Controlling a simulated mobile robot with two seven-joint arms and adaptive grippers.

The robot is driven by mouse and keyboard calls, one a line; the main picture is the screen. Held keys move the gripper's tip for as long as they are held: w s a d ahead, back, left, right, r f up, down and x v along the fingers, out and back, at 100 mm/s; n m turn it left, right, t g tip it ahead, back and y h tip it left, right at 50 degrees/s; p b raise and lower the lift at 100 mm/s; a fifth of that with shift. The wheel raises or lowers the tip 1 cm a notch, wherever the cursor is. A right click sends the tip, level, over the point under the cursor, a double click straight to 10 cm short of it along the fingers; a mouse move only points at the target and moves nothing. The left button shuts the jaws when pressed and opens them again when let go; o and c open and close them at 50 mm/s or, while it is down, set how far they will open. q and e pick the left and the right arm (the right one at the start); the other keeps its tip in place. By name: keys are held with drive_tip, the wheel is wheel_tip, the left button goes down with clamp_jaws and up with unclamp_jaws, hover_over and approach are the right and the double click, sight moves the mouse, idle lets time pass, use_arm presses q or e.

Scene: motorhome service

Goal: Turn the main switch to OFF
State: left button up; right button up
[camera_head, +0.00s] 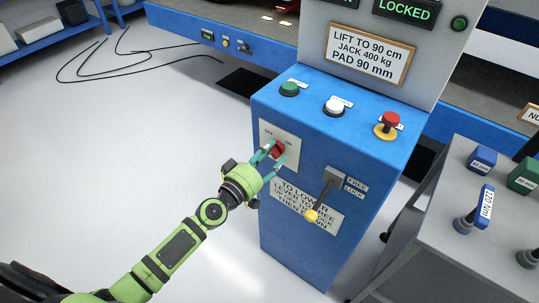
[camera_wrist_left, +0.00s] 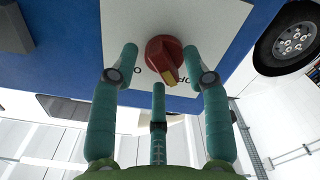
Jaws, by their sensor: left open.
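The main switch is a red rotary knob (camera_head: 280,149) on a white plate (camera_head: 292,164) on the left face of the blue control box. In the left wrist view the red knob (camera_wrist_left: 164,52) has a yellow pointer mark aimed down and slightly right. Lettering on the plate is partly hidden by the fingers. My left gripper (camera_head: 274,156) is open at the knob. In the left wrist view its three teal fingers (camera_wrist_left: 160,75) are spread, with the knob just beyond and between their tips; contact cannot be told. My right gripper is not in view.
Green (camera_head: 290,89), white (camera_head: 334,105) and red (camera_head: 390,122) buttons stand on the box top. A grey table (camera_head: 440,228) stands right. The floor at left is clear except for cables.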

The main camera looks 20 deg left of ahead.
use_arm(q)
clamp_jaws()
drive_tip(key=shift+n, duration=0.6)
unclamp_jaws()
